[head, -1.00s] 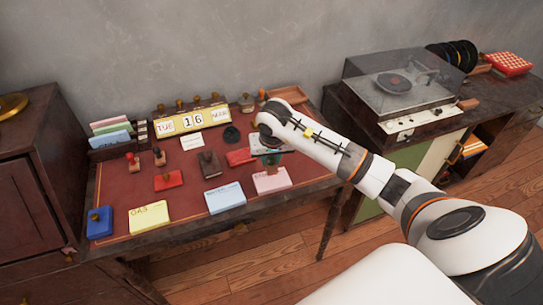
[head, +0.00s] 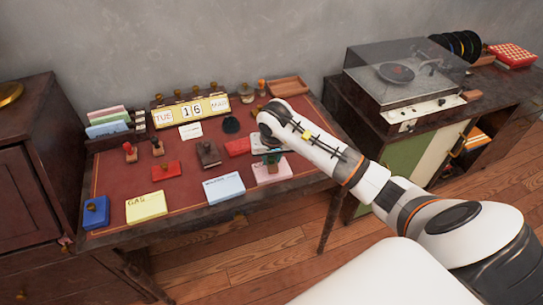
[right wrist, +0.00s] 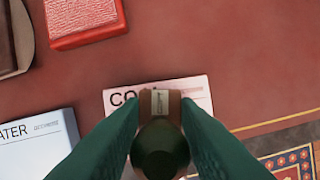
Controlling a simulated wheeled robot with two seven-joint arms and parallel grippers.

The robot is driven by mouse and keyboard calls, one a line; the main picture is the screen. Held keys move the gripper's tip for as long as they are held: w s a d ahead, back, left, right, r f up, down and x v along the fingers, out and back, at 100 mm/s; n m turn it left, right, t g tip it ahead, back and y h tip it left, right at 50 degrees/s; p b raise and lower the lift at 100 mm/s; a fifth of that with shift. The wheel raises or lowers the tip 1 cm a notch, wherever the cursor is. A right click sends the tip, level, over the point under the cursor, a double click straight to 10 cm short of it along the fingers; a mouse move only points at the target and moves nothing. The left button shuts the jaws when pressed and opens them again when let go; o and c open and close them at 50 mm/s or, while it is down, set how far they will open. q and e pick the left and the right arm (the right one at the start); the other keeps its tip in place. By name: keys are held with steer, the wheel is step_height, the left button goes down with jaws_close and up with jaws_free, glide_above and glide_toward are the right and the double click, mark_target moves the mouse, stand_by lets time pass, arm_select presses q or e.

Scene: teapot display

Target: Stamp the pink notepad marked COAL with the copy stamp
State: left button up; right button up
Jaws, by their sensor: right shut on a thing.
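The pink notepad (head: 272,175) lies near the front right of the red desk top. In the right wrist view the pink notepad (right wrist: 195,88) shows the letters "CO"; the rest of its word is covered. My right gripper (head: 270,157) is over the notepad. In the right wrist view its green fingers (right wrist: 160,125) are shut on a stamp (right wrist: 160,103) with a dark round handle and a brown block. The stamp covers part of the notepad; I cannot tell whether it touches the paper. My left gripper is not in view.
A blue-white notepad (head: 225,187) and a yellow notepad (head: 146,206) lie left along the front edge. A blue box (head: 96,214), red pads (head: 166,171) and several stamps stand around. A calendar (head: 190,112) and wooden tray (head: 288,86) are at the back.

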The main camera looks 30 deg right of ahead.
steer(key=shift+s+f+b, duration=0.1)
steer(key=shift+f+b, duration=0.5)
steer(key=shift+f, duration=0.05)
stand_by(1.7)
steer(key=shift+r+p, duration=0.6)
steer(key=shift+r, duration=0.25)
steer(key=shift+r+p, duration=1.6)
steer(key=shift+r, duration=1.15)
